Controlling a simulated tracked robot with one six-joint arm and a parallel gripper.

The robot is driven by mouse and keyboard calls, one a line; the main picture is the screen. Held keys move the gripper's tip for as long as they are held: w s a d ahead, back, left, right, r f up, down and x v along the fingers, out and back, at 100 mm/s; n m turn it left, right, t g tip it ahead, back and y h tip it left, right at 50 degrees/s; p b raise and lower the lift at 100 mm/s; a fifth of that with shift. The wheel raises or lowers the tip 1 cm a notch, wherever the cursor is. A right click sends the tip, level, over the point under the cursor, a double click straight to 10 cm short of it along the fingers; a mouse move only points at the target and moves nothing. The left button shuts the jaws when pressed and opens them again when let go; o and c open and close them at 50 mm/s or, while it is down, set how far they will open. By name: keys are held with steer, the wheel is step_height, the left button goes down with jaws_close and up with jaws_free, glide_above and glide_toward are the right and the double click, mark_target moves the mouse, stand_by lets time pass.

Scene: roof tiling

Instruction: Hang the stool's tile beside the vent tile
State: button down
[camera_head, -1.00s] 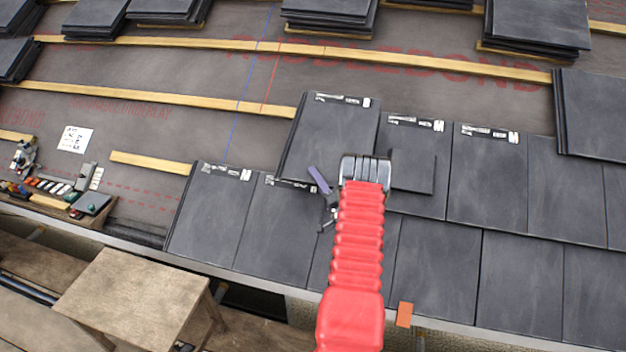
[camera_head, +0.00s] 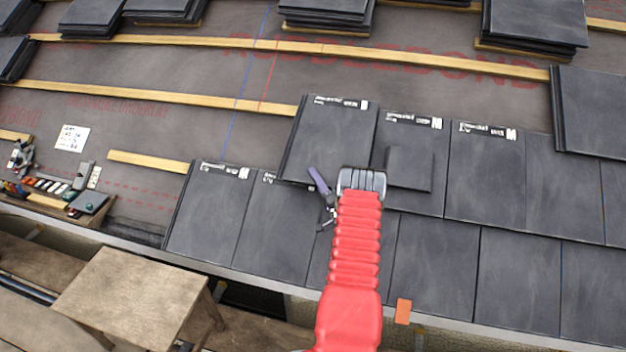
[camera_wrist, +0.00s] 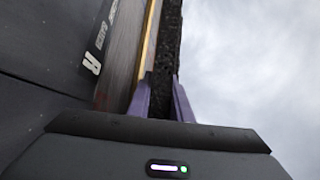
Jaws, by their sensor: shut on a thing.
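The vent tile (camera_head: 408,165) is dark grey with a raised square box and lies in the upper course. The held tile (camera_head: 330,140) is a plain dark slab with a white label strip along its top. It is left of the vent tile, with edges close together; whether they touch I cannot tell. My gripper (camera_head: 318,181) is at its lower edge, partly hidden by my red arm. In the wrist view, the purple fingers are shut on the tile's dark edge (camera_wrist: 166,60). The wooden stool (camera_head: 135,290) at lower left has a bare top.
Laid tiles (camera_head: 435,265) fill the lower course and continue right. Wooden battens (camera_head: 150,93) cross the underlay, bare at left. Tile stacks (camera_head: 535,25) stand along the top. A tool tray (camera_head: 50,200) is at far left. An orange piece (camera_head: 403,311) is at the eave.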

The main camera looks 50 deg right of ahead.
steer(key=shift+w+d+f, duration=0.2)
steer(key=shift+d+f, duration=0.3)
steer(key=shift+f, duration=0.2)
steer(key=shift+w+d+f, duration=0.2)
steer(key=shift+d+f, duration=0.3)
steer(key=shift+f, duration=0.15)
stand_by(0.9)
steer(key=shift+a+f, duration=0.1)
steer(key=shift+a, duration=0.05)
stand_by(1.4)
steer(key=c, duration=1.5)
jaws_free()
steer(key=shift+f, duration=0.1)
steer(key=shift+c, duration=0.2)
steer(key=shift+a+f, duration=0.1)
steer(key=shift+f, duration=0.05)
steer(key=shift+v, duration=3.55)
steer(key=shift+a+r, duration=0.1)
steer(key=shift+r, duration=0.15)
